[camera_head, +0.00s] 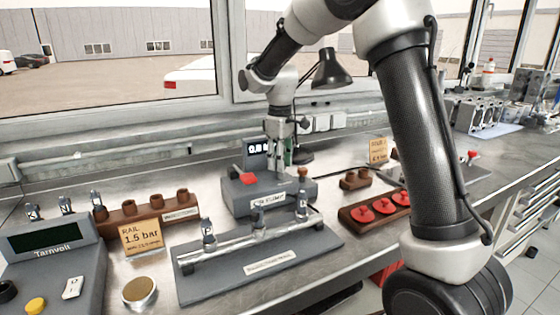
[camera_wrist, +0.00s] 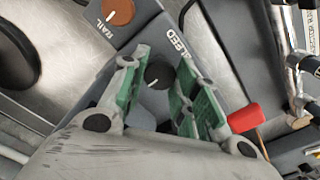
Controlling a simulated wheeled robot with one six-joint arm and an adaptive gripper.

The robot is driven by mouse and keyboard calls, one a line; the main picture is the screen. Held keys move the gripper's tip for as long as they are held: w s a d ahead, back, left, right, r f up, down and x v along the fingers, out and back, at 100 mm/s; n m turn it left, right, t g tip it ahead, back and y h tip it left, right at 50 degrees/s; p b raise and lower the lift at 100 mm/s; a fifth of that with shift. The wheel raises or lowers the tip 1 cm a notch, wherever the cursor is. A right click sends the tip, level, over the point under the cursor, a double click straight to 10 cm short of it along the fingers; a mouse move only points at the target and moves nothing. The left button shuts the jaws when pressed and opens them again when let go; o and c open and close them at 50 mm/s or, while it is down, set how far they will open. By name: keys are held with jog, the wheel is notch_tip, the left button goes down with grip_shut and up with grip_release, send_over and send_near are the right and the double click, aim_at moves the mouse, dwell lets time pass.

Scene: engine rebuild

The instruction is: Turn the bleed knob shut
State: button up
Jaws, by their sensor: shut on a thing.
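The bleed knob (camera_wrist: 159,76) is a round black knob with a white pointer line. It sits on a grey block next to a label reading BLEED (camera_wrist: 182,46). My gripper (camera_wrist: 155,82) has its green-padded fingers on both sides of the knob and is shut on it in the wrist view. In the head view my gripper (camera_head: 281,152) reaches down onto the grey block (camera_head: 240,200). The bleed knob is hidden there behind the gripper and block parts.
A brown rail knob (camera_wrist: 119,11) and a red lever (camera_wrist: 246,118) flank the bleed knob. A small display (camera_head: 258,148) stands behind. The injector rail (camera_head: 237,245) lies in front, and a tray of red discs (camera_head: 350,221) is to the right.

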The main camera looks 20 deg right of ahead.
dwell(0.3)
jog(key=o, duration=1)
jog(key=shift+o, duration=0.2)
jog(key=shift+r, duration=0.1)
notch_tip(320, 180, up, 12)
